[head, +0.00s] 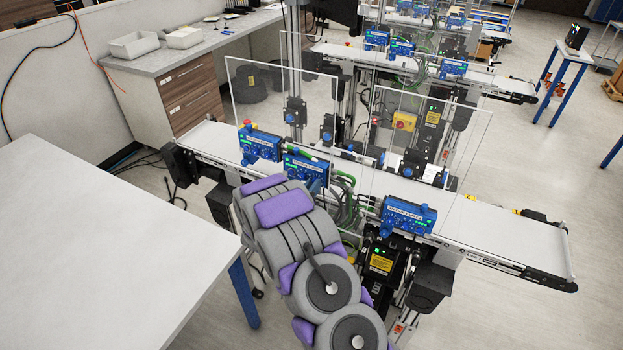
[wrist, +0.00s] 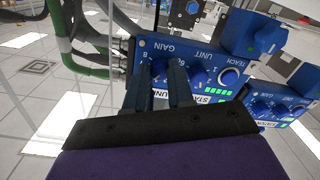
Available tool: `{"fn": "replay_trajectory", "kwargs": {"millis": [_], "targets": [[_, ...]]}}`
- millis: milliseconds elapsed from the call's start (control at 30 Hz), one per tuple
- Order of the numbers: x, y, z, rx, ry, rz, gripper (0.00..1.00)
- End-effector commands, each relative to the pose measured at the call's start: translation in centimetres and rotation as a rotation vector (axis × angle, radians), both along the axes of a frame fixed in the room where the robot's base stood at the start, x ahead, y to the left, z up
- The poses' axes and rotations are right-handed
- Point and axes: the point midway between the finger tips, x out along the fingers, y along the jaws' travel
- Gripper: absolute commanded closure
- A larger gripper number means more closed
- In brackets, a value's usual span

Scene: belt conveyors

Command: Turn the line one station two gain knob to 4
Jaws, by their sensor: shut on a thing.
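In the wrist view, upside down, a blue control unit (wrist: 198,62) fills the upper middle, with printed labels GAIN, UNIT and TEACH and lit green bars. My gripper (wrist: 166,76) has its two dark fingers shut on the gain knob at the GAIN dial. The fingers hide most of the knob and part of its scale, so its setting cannot be read. In the head view, my arm reaches toward the middle blue unit (head: 306,169) on the nearest conveyor; my fingers and the knob are hidden there.
A second blue unit (wrist: 278,104) is close at right in the wrist view. Green hoses (wrist: 88,60) run at left. In the head view, clear panels (head: 283,92) stand over the near conveyor (head: 500,236). A white table (head: 92,245) is at left.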

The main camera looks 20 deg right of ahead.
Motion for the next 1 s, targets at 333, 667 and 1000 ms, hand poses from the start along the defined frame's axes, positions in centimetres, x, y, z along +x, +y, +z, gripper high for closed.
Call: {"fn": "replay_trajectory", "kwargs": {"millis": [333, 667, 1000], "targets": [[0.31, 0.27, 0.37, -0.107, 0.127, 0.009, 1.00], [0.41, 0.32, 0.28, -0.131, 0.157, 0.010, 1.00], [0.44, 0.32, 0.26, -0.131, 0.156, 0.010, 0.72]]}}
